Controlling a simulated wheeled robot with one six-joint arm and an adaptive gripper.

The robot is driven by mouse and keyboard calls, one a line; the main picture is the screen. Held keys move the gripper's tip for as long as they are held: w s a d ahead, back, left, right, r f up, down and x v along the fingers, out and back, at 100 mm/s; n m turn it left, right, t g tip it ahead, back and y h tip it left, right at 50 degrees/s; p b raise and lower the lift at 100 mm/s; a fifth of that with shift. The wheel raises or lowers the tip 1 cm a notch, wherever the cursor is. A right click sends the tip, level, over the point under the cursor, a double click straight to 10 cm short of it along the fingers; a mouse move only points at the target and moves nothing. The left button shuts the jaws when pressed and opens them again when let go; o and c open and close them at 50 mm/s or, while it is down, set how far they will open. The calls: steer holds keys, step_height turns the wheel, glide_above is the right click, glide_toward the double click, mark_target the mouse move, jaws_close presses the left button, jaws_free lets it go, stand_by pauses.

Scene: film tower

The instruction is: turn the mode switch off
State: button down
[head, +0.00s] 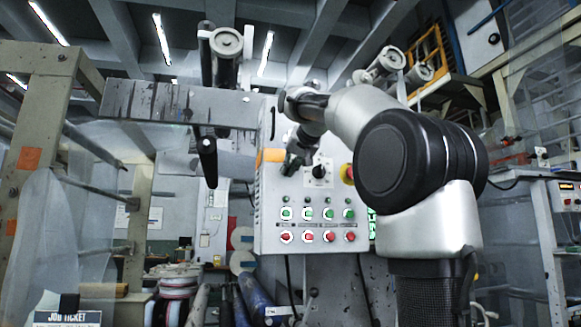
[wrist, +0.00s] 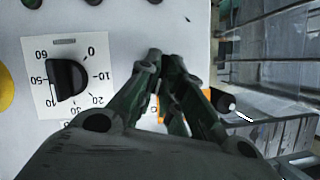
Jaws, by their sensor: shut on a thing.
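The light grey control panel (head: 262,215) stands in the middle of the head view. My gripper (head: 290,166) is at the panel's upper left part, left of a dial. In the wrist view my gripper (wrist: 167,62) points at the panel face, its fingers nearly together. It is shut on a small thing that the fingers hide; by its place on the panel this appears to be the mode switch. The switch's handle and its position cannot be seen.
A black dial knob (wrist: 67,80) on a numbered white plate is beside the fingers; it also shows in the head view (head: 319,171). A yellow-and-red button (head: 347,173) is to its right. Green buttons (head: 307,214) and red buttons (head: 307,237) line the panel below.

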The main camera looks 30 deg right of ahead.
steer(key=n+h, duration=0.2)
steer(key=n, duration=0.1)
steer(key=n+h, duration=0.1)
steer(key=n, duration=0.1)
steer(key=a+n+g+h, duration=0.1)
steer(key=n+h, duration=0.1)
steer(key=n, duration=0.1)
steer(key=shift+w+f+n+h, duration=0.15)
steer(key=shift+n+h, duration=0.15)
stand_by(0.3)
stand_by(0.4)
steer(key=shift+d, duration=0.1)
steer(key=c, duration=1.6)
jaws_free()
steer(key=shift+o, duration=0.2)
steer(key=v, duration=1.2)
